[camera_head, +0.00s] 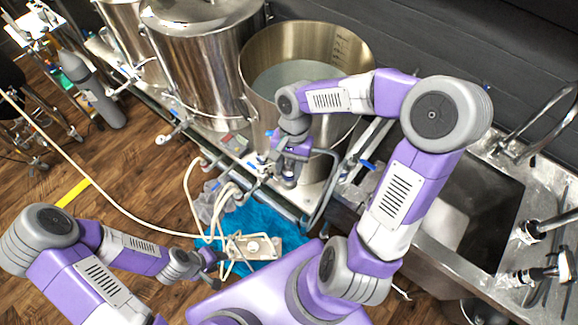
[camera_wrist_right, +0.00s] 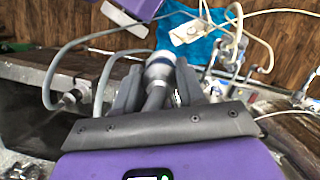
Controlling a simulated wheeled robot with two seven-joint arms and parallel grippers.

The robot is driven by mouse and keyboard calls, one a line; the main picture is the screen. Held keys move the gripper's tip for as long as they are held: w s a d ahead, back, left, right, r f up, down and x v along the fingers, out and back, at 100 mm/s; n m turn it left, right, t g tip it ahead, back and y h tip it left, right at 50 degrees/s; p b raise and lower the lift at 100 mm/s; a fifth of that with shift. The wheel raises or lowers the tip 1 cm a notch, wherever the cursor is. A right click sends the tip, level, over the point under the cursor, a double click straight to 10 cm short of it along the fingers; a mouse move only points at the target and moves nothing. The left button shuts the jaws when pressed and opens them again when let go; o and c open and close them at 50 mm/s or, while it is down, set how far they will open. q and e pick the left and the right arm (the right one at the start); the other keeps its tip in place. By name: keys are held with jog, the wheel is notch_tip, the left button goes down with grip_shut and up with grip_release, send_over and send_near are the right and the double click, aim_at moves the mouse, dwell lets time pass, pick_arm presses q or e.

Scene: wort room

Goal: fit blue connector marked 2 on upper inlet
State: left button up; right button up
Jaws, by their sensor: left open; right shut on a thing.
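My right gripper (camera_head: 287,180) is beside the front wall of the open steel kettle, pointing down. Whether the connector touches a fitting is unclear. My left gripper (camera_head: 212,262) is open, low, beside a pale pump-like unit (camera_head: 254,246) with hoses over it. Small blue-handled valve fittings (camera_head: 262,160) are left of my right gripper. I cannot tell which is the upper inlet.
The open kettle (camera_head: 260,45) holds cloudy liquid. Another steel vessel (camera_head: 200,60) stands left of it. A blue cloth (camera_head: 262,222) lies on the wood floor under the unit. Pale hoses (camera_head: 125,212) cross the floor. A steel sink (camera_head: 475,215) is at the right.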

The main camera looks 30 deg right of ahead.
jog(key=shift+f+b, duration=0.45)
jog(key=shift+f, duration=0.1)
jog(key=o, duration=1.2)
jog(key=shift+o, duration=0.2)
jog(key=p+v, duration=0.1)
jog(key=v, duration=0.6)
jog(key=shift+w+d+r, duration=0.1)
jog(key=shift+r, duration=0.2)
